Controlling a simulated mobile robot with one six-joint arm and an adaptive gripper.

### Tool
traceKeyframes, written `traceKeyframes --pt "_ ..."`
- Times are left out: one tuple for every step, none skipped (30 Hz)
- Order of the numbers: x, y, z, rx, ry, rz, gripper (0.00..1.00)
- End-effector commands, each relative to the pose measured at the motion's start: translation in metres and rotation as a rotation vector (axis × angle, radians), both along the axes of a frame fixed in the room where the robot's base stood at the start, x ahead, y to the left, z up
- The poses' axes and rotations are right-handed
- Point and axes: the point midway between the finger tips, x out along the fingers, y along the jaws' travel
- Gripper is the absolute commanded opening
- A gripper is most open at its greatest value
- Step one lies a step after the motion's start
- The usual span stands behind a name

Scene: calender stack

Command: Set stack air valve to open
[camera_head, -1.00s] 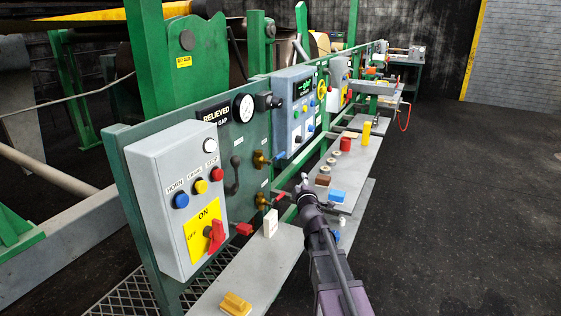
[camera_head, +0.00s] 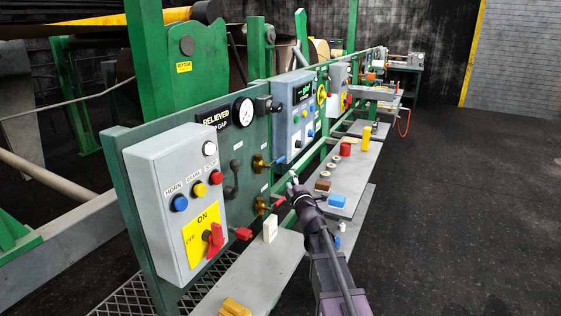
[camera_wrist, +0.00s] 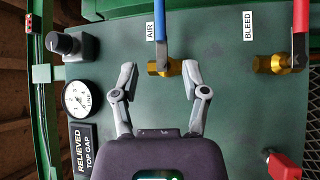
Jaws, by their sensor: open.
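The stack air valve (camera_head: 259,162) is a brass body with a blue handle on the green panel. In the wrist view it sits under the AIR label, and its blue handle (camera_wrist: 160,22) points to the top of the picture. In the head view the handle points right, out along the panel. My gripper (camera_wrist: 158,78) is open and empty. In the wrist view its fingertips lie on either side of the valve body; I cannot tell how far in front. In the head view my gripper (camera_head: 293,181) is to the lower right of the valve, apart from it.
The bleed valve (camera_wrist: 274,64) with its red handle is beside the air valve. A pressure gauge (camera_wrist: 77,98) and a black knob (camera_wrist: 68,44) are on the other side. A grey control box (camera_head: 180,205) stands out nearby. A shelf (camera_head: 352,180) with small objects runs below.

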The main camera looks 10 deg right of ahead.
Motion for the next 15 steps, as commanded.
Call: traceKeyframes --pt "0.005 0.001 0.001 0.000 0.000 0.000 0.58" --pt "0.008 0.001 0.002 0.000 0.000 0.000 0.58" --pt "0.012 0.001 0.002 0.000 0.000 0.000 0.58" --pt "0.015 0.002 0.003 0.000 0.000 0.000 0.58" --pt "0.019 0.002 0.003 0.000 0.000 0.000 0.58" --pt "0.024 0.003 0.004 0.000 0.000 0.000 0.58" --pt "0.028 0.004 0.005 0.001 0.000 0.000 0.58" --pt "0.032 0.005 0.005 0.001 0.000 0.000 0.58" --pt "0.038 0.005 0.006 0.002 0.000 0.000 0.58" --pt "0.043 0.006 0.007 0.002 0.000 0.000 0.58" --pt "0.047 0.007 0.008 0.001 0.001 0.000 0.58" --pt "0.053 0.008 0.009 0.001 0.001 0.000 0.58" --pt "0.058 0.008 0.009 0.000 0.001 0.000 0.58" --pt "0.063 0.009 0.010 0.000 0.001 0.000 0.58" --pt "0.069 0.010 0.011 0.001 0.001 0.000 0.58"
